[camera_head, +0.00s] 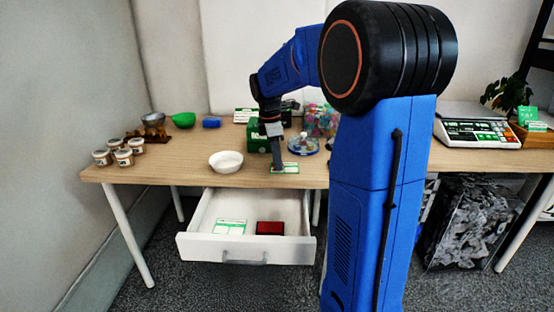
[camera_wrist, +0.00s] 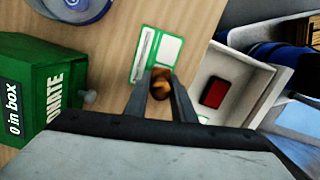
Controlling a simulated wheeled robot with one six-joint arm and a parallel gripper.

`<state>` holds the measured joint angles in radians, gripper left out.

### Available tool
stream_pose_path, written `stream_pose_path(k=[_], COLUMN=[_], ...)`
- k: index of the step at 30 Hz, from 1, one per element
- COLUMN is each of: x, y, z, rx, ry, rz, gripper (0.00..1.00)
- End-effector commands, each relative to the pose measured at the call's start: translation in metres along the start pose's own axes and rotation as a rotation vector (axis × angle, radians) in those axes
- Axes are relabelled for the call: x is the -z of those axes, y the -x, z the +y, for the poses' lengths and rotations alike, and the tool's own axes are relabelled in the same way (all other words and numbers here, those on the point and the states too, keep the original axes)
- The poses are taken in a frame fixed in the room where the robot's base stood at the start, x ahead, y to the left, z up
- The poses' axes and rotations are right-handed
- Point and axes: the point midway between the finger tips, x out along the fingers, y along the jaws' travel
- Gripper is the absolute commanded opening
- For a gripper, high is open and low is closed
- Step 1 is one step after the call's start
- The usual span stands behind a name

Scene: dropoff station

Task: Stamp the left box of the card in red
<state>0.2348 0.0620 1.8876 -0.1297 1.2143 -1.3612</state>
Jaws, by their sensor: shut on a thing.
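My gripper (camera_head: 277,164) points down over the front part of the table. In the wrist view its two fingers (camera_wrist: 161,92) are shut on a stamp with a rounded brown wooden handle (camera_wrist: 160,82). The green-edged white card (camera_wrist: 147,52) lies flat on the table and also shows in the head view (camera_head: 288,169). The stamp and fingers cover its lower right part. I cannot tell whether the stamp touches the card. A red ink pad (camera_head: 270,228) lies in the open drawer and shows in the wrist view (camera_wrist: 215,92).
The white drawer (camera_head: 196,250) stands open below the table edge, with another green-and-white card (camera_head: 230,226) inside. A green donation box (camera_wrist: 40,85) stands close to the gripper. A white bowl (camera_head: 226,162) is left of it; several jars (camera_head: 124,157) stand far left.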

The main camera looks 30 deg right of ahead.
Motion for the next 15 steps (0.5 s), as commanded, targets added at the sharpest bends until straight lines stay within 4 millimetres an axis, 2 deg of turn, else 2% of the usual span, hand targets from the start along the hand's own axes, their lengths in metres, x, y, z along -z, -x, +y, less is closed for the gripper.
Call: stream_pose_path(k=[15], x=[0.0006], y=[-0.0052], z=[-0.0001], rx=[0.001], ry=[0.0], rz=[0.0], gripper=[0.09])
